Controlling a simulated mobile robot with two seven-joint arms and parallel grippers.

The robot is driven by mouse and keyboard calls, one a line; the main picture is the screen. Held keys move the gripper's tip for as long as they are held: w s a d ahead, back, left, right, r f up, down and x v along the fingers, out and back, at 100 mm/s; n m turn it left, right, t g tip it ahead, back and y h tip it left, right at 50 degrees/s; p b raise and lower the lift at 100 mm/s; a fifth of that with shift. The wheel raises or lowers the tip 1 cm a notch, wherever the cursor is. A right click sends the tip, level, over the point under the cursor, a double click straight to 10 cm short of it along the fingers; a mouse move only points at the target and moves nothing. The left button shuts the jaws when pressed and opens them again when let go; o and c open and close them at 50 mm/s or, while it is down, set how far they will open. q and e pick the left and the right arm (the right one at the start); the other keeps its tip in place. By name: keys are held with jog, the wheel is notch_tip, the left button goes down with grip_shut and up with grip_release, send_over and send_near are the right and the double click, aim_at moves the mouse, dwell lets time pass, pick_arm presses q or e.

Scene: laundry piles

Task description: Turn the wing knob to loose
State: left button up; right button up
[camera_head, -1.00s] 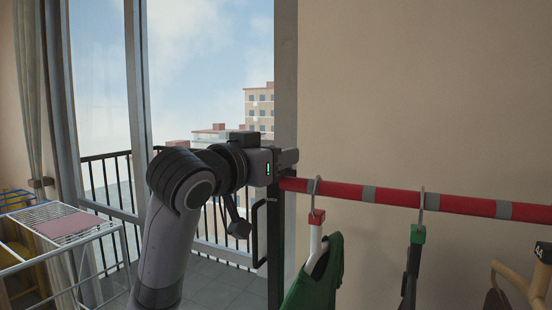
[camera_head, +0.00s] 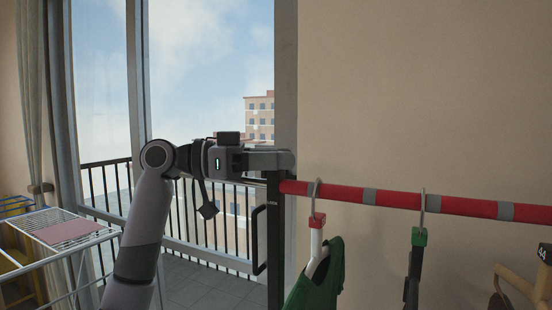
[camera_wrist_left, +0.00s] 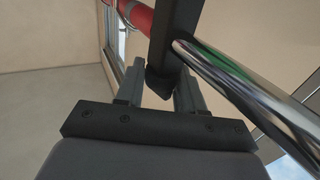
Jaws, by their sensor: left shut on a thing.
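In the left wrist view, the dark wing knob (camera_wrist_left: 159,82) sits at the end of a black post (camera_wrist_left: 174,35), between the two fingers of my left gripper (camera_wrist_left: 161,74). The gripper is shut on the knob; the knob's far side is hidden. In the head view, my left gripper (camera_head: 287,161) reaches in from the left to the top of the black rack post (camera_head: 275,240), just above the left end of the red rail (camera_head: 350,194). The knob itself is hidden there. My right gripper is not in view.
A green garment (camera_head: 318,275) hangs from the rail on a red-and-white hanger (camera_head: 317,240), with more hangers to the right. A chrome bar (camera_wrist_left: 250,95) runs close beside the fingers. A white drying rack (camera_head: 40,250) stands at left. A glass door with a railing is behind.

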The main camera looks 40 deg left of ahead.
pick_arm(q)
jog(key=shift+m+g+h+p, duration=0.35)
jog(key=shift+m+g+h, duration=1)
jog(key=shift+g, duration=0.25)
jog(key=o, duration=0.9)
jog(key=shift+o, duration=0.2)
jog(key=shift+s+a+f, duration=0.1)
jog(key=shift+s+a, duration=0.15)
jog(key=shift+a, duration=0.1)
jog(key=b+v, duration=0.2)
jog(key=v, duration=0.4)
jog(key=shift+a, duration=0.15)
